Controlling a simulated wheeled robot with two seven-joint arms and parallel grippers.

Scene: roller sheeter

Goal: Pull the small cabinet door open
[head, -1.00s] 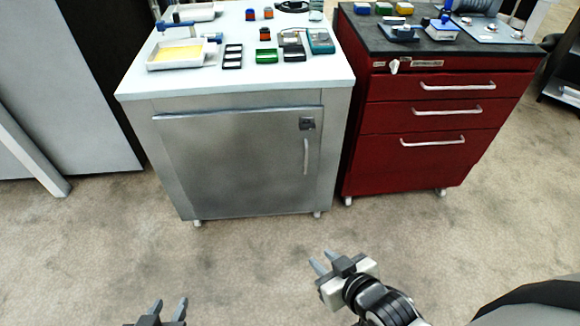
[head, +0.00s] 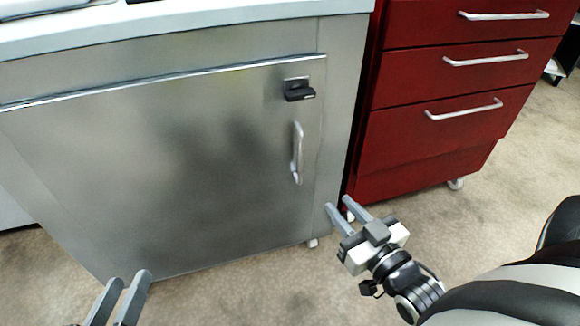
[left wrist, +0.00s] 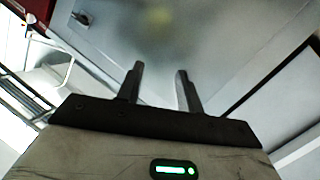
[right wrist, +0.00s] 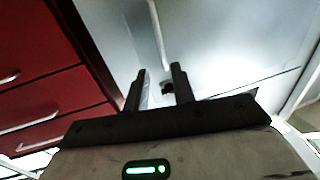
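The small cabinet's grey metal door (head: 170,165) is shut and fills the left and middle of the head view. Its vertical bar handle (head: 297,153) is near the right edge, below a dark latch (head: 298,90). My right gripper (head: 339,204) is open and empty, below and right of the handle and apart from it. In the right wrist view, a pale bar that looks like the handle (right wrist: 157,35) lies beyond the open fingers (right wrist: 158,69). My left gripper (head: 127,280) is open and empty in front of the door's lower left part.
A red drawer cabinet (head: 440,150) with bar handles stands just right of the grey cabinet. The pale worktop (head: 200,32) overhangs above the door. Carpeted floor (head: 530,160) is clear at the right front.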

